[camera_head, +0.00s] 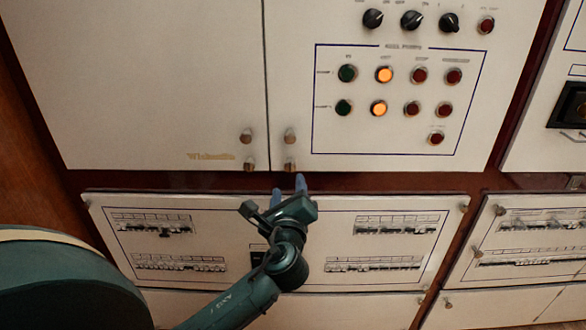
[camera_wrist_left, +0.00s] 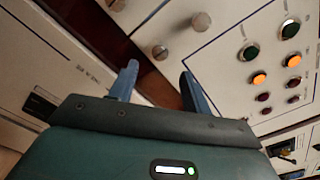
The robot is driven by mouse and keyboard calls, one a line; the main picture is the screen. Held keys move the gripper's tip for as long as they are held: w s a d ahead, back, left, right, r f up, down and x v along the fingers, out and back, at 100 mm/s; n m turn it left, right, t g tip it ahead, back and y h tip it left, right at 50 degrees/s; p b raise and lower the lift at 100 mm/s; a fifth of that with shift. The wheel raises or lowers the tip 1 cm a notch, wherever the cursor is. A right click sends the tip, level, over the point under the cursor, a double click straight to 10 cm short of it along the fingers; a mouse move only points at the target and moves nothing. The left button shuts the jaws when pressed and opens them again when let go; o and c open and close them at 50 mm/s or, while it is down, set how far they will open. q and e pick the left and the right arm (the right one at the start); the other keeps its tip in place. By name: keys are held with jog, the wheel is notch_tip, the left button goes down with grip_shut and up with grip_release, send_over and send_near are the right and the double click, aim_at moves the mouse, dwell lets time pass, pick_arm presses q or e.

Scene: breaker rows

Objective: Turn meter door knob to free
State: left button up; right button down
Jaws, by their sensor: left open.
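Small metal door knobs sit in pairs at the lower corners of two white cabinet doors. The right door has an upper knob (camera_head: 290,136) and a lower knob (camera_head: 290,165); the left door has an upper knob (camera_head: 246,136) and a lower knob (camera_head: 250,165). No readable label shows which is the meter door's. My left gripper (camera_head: 288,190) is open and empty, its blue fingers pointing up just below the right door's lower knob. In the left wrist view, that knob (camera_wrist_left: 160,52) appears just beyond the gap between the fingertips (camera_wrist_left: 158,74), apparently not held. My right gripper is not in view.
The right door carries green, orange and red buttons (camera_head: 384,75) and black rotary switches (camera_head: 411,19). Below, a white breaker panel (camera_head: 210,243) with rows of breakers lies behind my left arm. Another breaker panel (camera_head: 540,245) stands at the right. A dark red frame separates the panels.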

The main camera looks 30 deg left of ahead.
aim_at(290, 167)
pick_arm(q)
jog(key=x, duration=0.7)
jog(key=shift+w+a, duration=0.1)
jog(key=shift+w, duration=0.2)
jog(key=shift+w+a, duration=0.25)
jog(key=shift+w, duration=0.1)
jog(key=c, duration=1)
